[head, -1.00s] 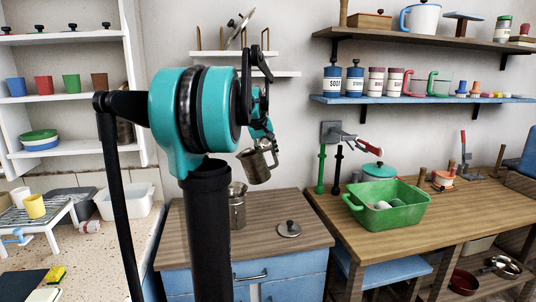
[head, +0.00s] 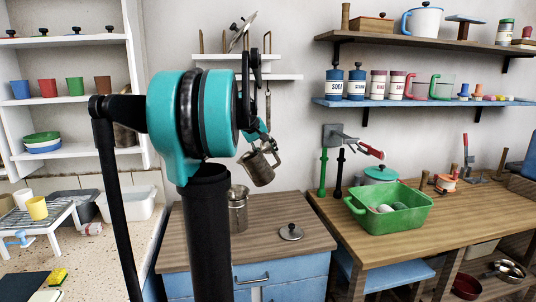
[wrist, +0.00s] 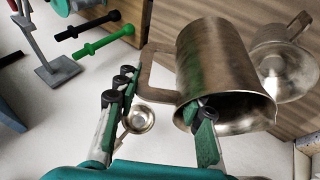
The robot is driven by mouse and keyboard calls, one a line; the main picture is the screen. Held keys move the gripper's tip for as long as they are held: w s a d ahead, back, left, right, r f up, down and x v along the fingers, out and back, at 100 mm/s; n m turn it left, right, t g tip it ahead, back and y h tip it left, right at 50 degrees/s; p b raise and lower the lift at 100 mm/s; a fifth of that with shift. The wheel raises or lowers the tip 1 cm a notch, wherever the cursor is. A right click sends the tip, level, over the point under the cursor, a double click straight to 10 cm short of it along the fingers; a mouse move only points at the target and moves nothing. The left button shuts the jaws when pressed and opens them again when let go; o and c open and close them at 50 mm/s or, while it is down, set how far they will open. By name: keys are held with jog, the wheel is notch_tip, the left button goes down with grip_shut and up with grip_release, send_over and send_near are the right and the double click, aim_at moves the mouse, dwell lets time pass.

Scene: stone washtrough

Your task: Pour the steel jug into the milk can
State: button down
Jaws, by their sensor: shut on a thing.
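The steel jug (head: 257,168) hangs in the air in the head view, tilted with its mouth toward the left. It also fills the middle of the wrist view (wrist: 222,62), its handle toward the left. My gripper (head: 262,139) is shut on the jug; its fingers show in the wrist view (wrist: 160,112) around the handle side. The metal milk can (head: 239,212) stands upright and open on the wooden cabinet top, below and slightly left of the jug. Its mouth shows beyond the jug in the wrist view (wrist: 283,72). No liquid is visible.
A round lid (head: 291,231) lies on the cabinet top (head: 305,212) right of the can. A green basin (head: 398,218) stands on the right bench. A ladle (wrist: 139,120) hangs behind the gripper in the wrist view. My arm hides part of the cabinet.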

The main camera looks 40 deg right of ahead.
jog(key=shift+a, duration=0.1)
dwell(0.3)
jog(key=shift+w+a+r+h, duration=0.15)
jog(key=shift+r+h, duration=0.05)
jog(key=shift+h, duration=0.2)
jog(key=shift+w+a+g, duration=0.1)
jog(key=shift+g, duration=0.2)
dwell(0.4)
jog(key=shift+w+a+r+h, duration=0.1)
jog(key=shift+a+r+h, duration=0.1)
jog(key=shift+h, duration=0.3)
jog(key=shift+a+n, duration=0.1)
jog(key=shift+n, duration=0.2)
jog(key=shift+w+a+r+g+h, duration=0.1)
jog(key=shift+w+a+g+h, duration=0.1)
jog(key=shift+g+h, duration=0.25)
dwell(0.4)
jog(key=shift+a, duration=0.1)
dwell(0.4)
jog(key=shift+w+a+g+h, duration=0.25)
jog(key=shift+a+h, duration=0.05)
jog(key=shift+h, duration=0.25)
